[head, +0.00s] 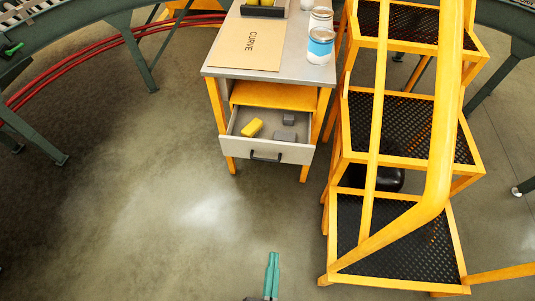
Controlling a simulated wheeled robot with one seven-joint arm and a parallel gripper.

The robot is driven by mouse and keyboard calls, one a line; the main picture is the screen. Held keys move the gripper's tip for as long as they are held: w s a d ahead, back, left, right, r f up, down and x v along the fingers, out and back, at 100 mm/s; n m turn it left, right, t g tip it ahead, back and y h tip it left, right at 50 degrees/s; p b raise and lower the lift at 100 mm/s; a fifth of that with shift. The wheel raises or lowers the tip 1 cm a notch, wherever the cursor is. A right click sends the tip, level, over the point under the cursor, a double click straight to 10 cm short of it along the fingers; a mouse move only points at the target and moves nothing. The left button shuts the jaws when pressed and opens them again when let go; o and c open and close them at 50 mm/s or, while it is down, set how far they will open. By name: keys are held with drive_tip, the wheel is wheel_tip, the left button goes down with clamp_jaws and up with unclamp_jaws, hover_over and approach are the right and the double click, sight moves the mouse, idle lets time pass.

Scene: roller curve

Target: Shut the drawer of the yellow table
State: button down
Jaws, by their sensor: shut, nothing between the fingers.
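The yellow table (215,102) has yellow legs and a grey top and stands at the upper middle of the head view. Its drawer (290,151) is pulled out toward me, with a pale front and a dark handle (266,157). In the drawer lie a yellow block (252,128) and a few grey blocks (285,136). My gripper (272,258), with teal fingers, is at the bottom middle. Its fingers are together and empty, well apart from the drawer front.
Yellow steps (405,201) with black treads stand close to the table's right. On the tabletop are a folder marked CURVE (245,45), a can with a blue label (320,47) and another can (320,18). A conveyor (75,25) curves behind. Floor before the drawer is clear.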

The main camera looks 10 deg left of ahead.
drive_tip(key=w+a+f+m+t, duration=0.1)
drive_tip(key=w+a+f+m, duration=0.1)
drive_tip(key=w+f+m, duration=0.35)
drive_tip(key=w+a+f+m+t, duration=0.1)
drive_tip(key=w+a+f+m, duration=0.15)
drive_tip(key=w, duration=0.65)
drive_tip(key=m, duration=0.7)
approach(264, 147)
drive_tip(key=w, duration=0.6)
drive_tip(key=shift+w+a+r, duration=0.1)
drive_tip(key=shift+w+r, duration=0.1)
drive_tip(key=shift+w, duration=0.05)
